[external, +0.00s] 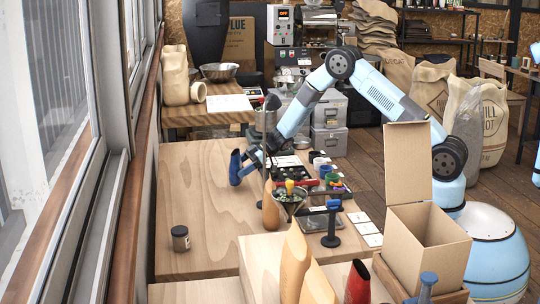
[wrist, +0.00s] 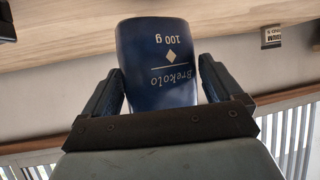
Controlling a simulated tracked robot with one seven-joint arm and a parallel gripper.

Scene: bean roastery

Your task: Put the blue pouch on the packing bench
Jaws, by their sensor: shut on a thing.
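The blue pouch (external: 235,168) is dark blue and is held between the fingers of my gripper (external: 252,157), over the left part of a long pale wooden bench (external: 190,205). How far its bottom is from the wood cannot be told. In the wrist view the pouch (wrist: 158,55) shows "Brekolo 100 g" upside down, with a finger of my gripper (wrist: 160,92) on each side. Its end behind the gripper's dark crossbar is hidden. Which surface is the packing bench is not labelled.
A small dark jar (external: 180,238) stands at the bench's near left. An open cardboard box (external: 428,243) is nearer. The window sill (external: 133,200) borders the left. The bench's left middle is clear.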

